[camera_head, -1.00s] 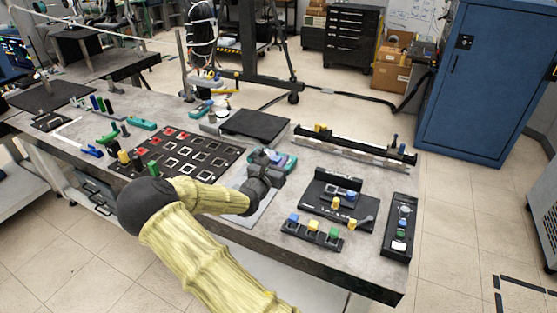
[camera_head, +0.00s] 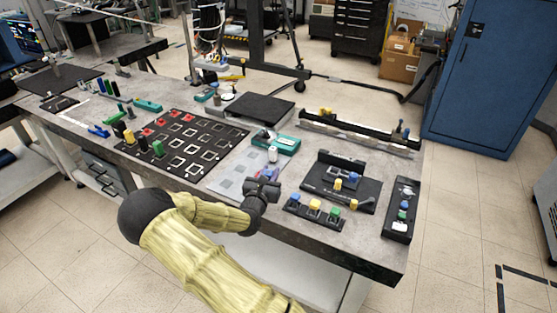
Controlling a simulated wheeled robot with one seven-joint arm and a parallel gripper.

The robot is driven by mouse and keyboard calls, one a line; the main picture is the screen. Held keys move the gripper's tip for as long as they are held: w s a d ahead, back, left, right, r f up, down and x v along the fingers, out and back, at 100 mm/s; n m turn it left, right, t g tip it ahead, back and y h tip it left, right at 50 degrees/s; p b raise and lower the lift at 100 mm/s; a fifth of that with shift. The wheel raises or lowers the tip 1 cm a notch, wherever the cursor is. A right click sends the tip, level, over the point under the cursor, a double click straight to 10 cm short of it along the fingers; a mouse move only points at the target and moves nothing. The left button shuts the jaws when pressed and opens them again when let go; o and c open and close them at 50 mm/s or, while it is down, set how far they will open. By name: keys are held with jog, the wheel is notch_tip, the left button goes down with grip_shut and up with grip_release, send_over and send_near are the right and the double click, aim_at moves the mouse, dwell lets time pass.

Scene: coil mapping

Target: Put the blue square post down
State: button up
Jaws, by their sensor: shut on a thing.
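My gripper (camera_head: 265,182) is over the near edge of the workbench, above the near right corner of a pale grey sheet. It is shut. A small bluish patch (camera_head: 269,174) shows at its jaws, which I take to be the blue square post; its shape and lower end are too small and hidden to tell, as is whether it touches the bench. A black rack (camera_head: 313,213) to the right of my gripper bears blue, yellow and green blocks.
A teal device (camera_head: 287,146) lies beyond my gripper. A black board with square frames (camera_head: 203,159) is to the left. A black fixture (camera_head: 318,182) and a black tray (camera_head: 390,222) are to the right. The pale sheet (camera_head: 226,184) has bare room.

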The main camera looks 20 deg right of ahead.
jog(key=s+a+f+n+t+y+b, duration=0.1)
jog(key=s+a+f+y, duration=0.3)
jog(key=f, duration=0.4)
jog(key=s+a+f+n+t+y+b, duration=0.2)
jog(key=s+a+f+n+y+b, duration=0.1)
jog(key=f, duration=0.6)
jog(key=s+a+f+n+t+y+b, duration=0.1)
jog(key=s+a+f+n+y, duration=0.3)
jog(key=f, duration=0.5)
jog(key=shift+s+a+f+y+b, duration=0.25)
jog(key=shift+s+a+y+b, duration=0.15)
jog(key=shift+s+a+b, duration=0.55)
